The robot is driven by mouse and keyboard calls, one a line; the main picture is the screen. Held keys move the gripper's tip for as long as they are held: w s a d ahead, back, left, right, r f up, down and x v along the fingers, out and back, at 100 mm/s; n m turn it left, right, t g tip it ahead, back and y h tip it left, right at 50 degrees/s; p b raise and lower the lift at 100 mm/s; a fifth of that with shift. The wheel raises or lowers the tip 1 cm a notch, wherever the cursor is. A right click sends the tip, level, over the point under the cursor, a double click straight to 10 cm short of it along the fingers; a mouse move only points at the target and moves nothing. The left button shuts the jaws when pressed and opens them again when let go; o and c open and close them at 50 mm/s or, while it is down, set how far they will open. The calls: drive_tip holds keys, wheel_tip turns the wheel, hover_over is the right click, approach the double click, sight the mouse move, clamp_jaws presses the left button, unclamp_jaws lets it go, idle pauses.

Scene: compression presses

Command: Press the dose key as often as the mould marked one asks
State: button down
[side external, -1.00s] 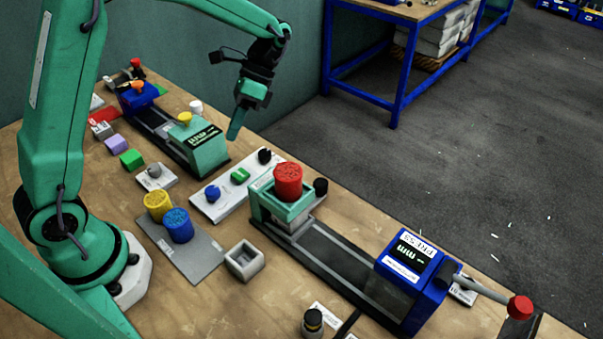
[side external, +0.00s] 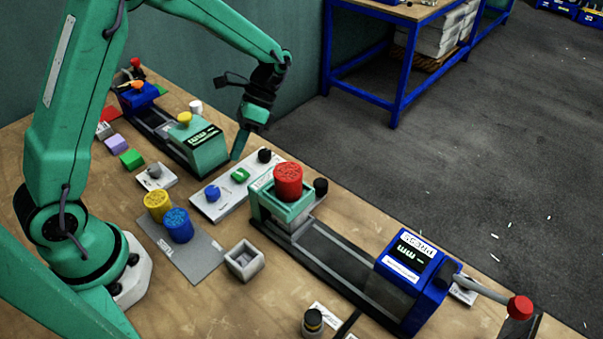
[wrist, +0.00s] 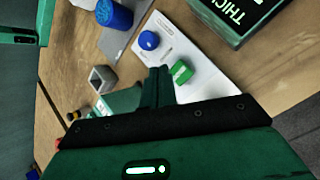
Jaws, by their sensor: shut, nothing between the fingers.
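My gripper (side external: 237,157) is shut and empty, pointing down a little above the white panel (side external: 230,200). The panel carries a blue knob (side external: 212,193), a green key (side external: 240,175) and a black knob (side external: 264,155). In the wrist view my shut fingers (wrist: 158,76) show close beside the green key (wrist: 180,71); the blue knob (wrist: 148,40) is beyond them. I cannot tell contact with the key. The panel's lettering is too small to read. A red cylinder (side external: 288,180) stands in a green mould block (side external: 283,212). No mould's mark is legible.
Yellow (side external: 157,205) and blue (side external: 178,225) cylinders stand on a grey plate (side external: 196,258), next to a small open grey box (side external: 244,262).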

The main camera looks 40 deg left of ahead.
sight(243, 173)
drive_tip(key=shift+f, duration=1.65)
drive_tip(key=shift+d+f, duration=0.15)
drive_tip(key=shift+f, duration=0.8)
idle(2.2)
drive_tip(key=shift+r, duration=0.95)
drive_tip(key=shift+r, duration=0.15)
drive_tip(key=shift+r, duration=2.35)
